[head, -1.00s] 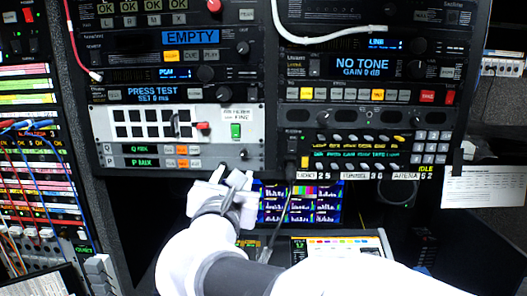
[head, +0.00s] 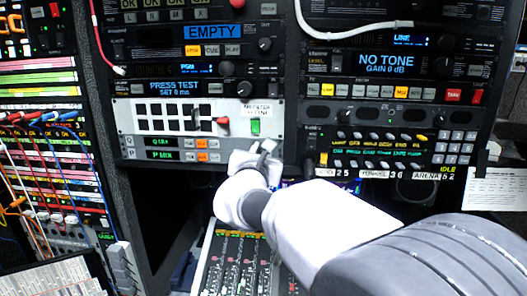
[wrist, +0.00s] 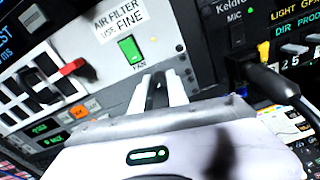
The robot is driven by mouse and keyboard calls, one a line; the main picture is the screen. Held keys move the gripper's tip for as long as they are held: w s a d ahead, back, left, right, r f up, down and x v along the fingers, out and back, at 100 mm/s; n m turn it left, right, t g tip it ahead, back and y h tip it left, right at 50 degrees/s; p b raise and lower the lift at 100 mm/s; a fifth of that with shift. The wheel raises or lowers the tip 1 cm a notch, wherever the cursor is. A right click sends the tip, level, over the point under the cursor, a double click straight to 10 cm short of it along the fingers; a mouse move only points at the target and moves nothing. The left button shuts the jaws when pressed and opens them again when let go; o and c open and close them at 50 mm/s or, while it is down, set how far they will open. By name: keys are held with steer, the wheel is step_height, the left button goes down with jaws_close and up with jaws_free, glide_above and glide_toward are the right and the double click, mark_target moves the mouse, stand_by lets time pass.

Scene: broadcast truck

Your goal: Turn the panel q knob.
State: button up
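The panel Q row has a small green display (head: 160,142) and orange-lit buttons beside it, above the P row (head: 162,155). Its knob, at the right end of the row, is hidden behind my gripper in the head view. My gripper (head: 264,148) reaches up to the right end of this panel, below the green fan switch (head: 255,126). In the wrist view the two pale fingers (wrist: 154,90) point at the panel with a narrow dark gap between them. I cannot tell whether the dark part is the knob or whether the fingers grip it.
The AIR FILTER label (wrist: 122,18) and green switch lie just above the fingers. A black plug and cable (wrist: 268,78) stick out to the right. A fader desk (head: 238,262) lies below my arm. A red lever (head: 222,121) sits on the grey panel.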

jaws_close()
steer(key=shift+m+y+b, duration=0.3)
steer(key=shift+m+b, duration=11.85)
steer(key=shift+m, duration=0.95)
